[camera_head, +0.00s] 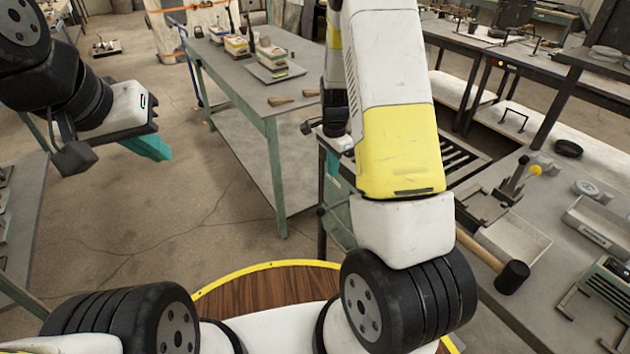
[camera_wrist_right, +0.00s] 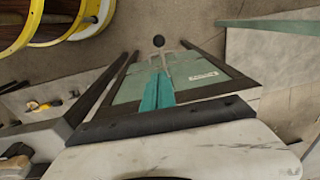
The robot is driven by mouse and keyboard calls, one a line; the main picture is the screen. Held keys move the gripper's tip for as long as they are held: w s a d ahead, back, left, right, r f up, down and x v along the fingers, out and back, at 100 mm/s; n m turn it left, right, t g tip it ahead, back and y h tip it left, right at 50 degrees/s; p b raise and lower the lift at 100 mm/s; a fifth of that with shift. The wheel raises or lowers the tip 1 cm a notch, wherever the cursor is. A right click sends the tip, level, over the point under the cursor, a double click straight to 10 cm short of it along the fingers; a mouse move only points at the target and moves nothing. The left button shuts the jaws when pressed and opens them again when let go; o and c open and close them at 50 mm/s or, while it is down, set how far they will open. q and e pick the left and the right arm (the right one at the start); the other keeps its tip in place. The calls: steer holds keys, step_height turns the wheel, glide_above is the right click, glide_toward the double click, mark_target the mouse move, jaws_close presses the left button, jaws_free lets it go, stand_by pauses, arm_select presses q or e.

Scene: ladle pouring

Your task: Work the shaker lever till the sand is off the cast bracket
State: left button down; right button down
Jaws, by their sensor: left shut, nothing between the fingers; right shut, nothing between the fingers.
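The shaker looks to be the green-framed unit with a dark slatted top (camera_head: 462,158), partly hidden behind my right arm. A black ball knob (camera_head: 321,211) sticks out at its green side; in the right wrist view the knob (camera_wrist_right: 158,41) stands in front of a green panel (camera_wrist_right: 210,82), and I take it for the lever's end. My right gripper (camera_wrist_right: 157,85) is shut and empty, its teal fingers pointing toward the knob, apparently apart from it. My left gripper (camera_head: 158,149) is shut and empty over open floor at the left. I cannot make out the cast bracket or sand.
A long green-legged table (camera_head: 235,75) with boxes stands at the back. The floor (camera_head: 150,220) between is clear.

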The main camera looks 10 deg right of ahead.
steer(key=shift+f, duration=0.25)
glide_above(325, 209)
steer(key=f, duration=1.2)
steer(key=shift+s+d, duration=0.15)
steer(key=shift+d, duration=0.15)
steer(key=shift+a+f, duration=0.4)
steer(key=shift+f, duration=0.2)
steer(key=shift+f, duration=0.15)
step_height(325, 209, down, 7)
steer(key=shift+s+a, duration=0.3)
